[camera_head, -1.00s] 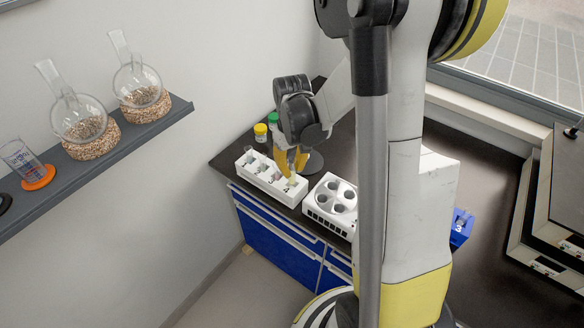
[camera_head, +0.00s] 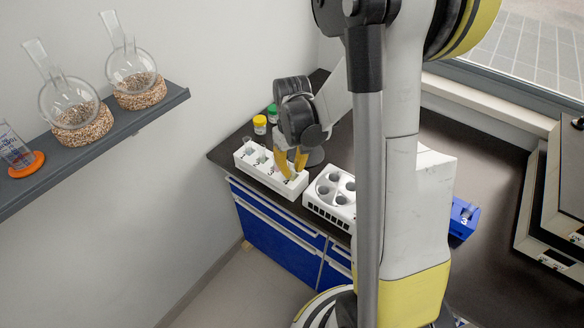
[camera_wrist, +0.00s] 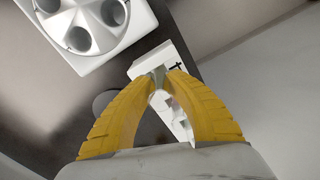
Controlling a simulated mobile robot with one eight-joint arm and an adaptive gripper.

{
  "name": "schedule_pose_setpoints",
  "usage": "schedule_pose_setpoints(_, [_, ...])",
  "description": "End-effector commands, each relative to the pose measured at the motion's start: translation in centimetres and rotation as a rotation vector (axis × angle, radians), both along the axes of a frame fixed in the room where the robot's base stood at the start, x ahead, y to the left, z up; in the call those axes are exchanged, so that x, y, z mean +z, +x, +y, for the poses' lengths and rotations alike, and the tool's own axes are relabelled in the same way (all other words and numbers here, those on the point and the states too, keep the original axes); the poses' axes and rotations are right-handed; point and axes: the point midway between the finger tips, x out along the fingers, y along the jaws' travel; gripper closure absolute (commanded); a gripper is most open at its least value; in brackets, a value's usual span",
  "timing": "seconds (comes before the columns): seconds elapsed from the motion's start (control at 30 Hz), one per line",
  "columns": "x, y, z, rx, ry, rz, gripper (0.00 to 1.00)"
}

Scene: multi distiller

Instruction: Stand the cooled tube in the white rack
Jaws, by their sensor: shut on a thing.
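The white rack (camera_head: 262,177) stands near the left end of the dark bench, with numbered places in a row. My gripper (camera_head: 290,172) points down over its right end, the yellow fingers close above the rack. In the wrist view my gripper (camera_wrist: 159,74) is shut on a small, pale, translucent tube (camera_wrist: 158,78) between the fingertips. Most of the tube is hidden by the fingers, and I cannot tell how deep it sits in the rack. Part of the white rack (camera_wrist: 150,63) shows behind the fingertips.
A white block with round wells (camera_head: 318,209) stands just right of the rack; it also shows in the wrist view (camera_wrist: 138,24). Yellow-capped (camera_head: 260,124) and green-capped bottles stand behind the rack. A blue holder marked 3 (camera_head: 461,222) is farther right. A shelf (camera_head: 120,125) holds flasks.

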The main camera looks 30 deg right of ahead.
Motion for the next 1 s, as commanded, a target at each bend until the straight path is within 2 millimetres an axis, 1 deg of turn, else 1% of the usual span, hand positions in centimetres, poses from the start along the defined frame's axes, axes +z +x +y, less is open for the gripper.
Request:
schedule_pose_setpoints(0.03, [-0.4,0.0,0.0,0.0,0.0,0.0,1.0])
schedule_pose_setpoints(0.3, [-1.4,0.0,0.0,0.0,0.0,0.0,1.0])
schedule_pose_setpoints(0.6, [-1.4,0.0,0.0,0.0,0.0,0.0,1.0])
schedule_pose_setpoints(0.63, [-1.4,0.0,0.0,0.0,0.0,0.0,0.77])
schedule_pose_setpoints(0.7, [-1.4,0.0,0.0,0.0,0.0,0.0,0.58])
schedule_pose_setpoints(1.0, [-1.4,0.0,0.0,0.0,0.0,0.0,0.58])
